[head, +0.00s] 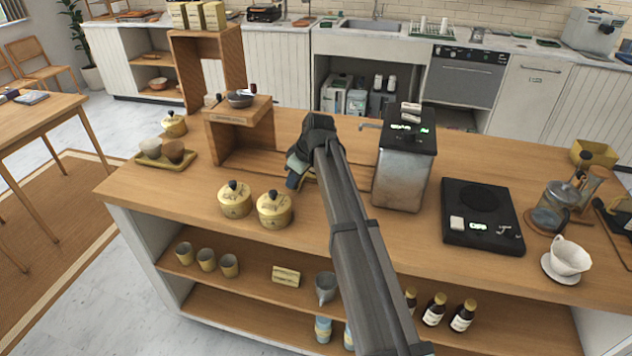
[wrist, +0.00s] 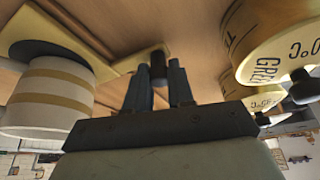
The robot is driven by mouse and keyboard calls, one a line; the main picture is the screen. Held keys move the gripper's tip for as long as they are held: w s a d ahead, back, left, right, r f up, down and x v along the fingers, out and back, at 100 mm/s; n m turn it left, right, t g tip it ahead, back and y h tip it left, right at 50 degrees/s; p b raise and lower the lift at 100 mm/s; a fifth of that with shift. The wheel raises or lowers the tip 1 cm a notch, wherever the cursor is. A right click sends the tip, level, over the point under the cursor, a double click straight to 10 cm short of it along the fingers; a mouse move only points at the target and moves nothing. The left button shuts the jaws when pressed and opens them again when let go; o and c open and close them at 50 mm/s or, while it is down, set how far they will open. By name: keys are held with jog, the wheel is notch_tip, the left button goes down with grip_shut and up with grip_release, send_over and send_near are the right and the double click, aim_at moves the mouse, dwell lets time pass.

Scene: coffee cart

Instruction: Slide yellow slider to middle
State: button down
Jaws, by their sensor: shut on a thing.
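My gripper (head: 300,180) reaches down to the counter between the wooden stand and the grey metal dispenser. In the wrist view its fingers (wrist: 158,92) are shut on a dark brown upright knob (wrist: 158,66). The knob stands at the end of a flat yellow piece (wrist: 125,72), which looks like the yellow slider. A small yellow bit (head: 311,177) shows beside the gripper in the head view. My gripper and arm hide most of the slider there, so I cannot tell where it sits along its travel.
Two yellow lidded canisters (head: 234,199) (head: 274,209) stand left of my gripper. The wooden stand (head: 222,140) is behind them; the grey dispenser (head: 404,165) is at right. A striped round object (wrist: 50,95) is close at left in the wrist view.

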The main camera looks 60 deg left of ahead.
jog(key=s+a, duration=0.4)
jog(key=shift+s+a, duration=0.35)
jog(key=c, duration=1)
grip_release()
jog(key=v, duration=1.4)
jog(key=shift+f, duration=0.1)
jog(key=shift+d, duration=0.1)
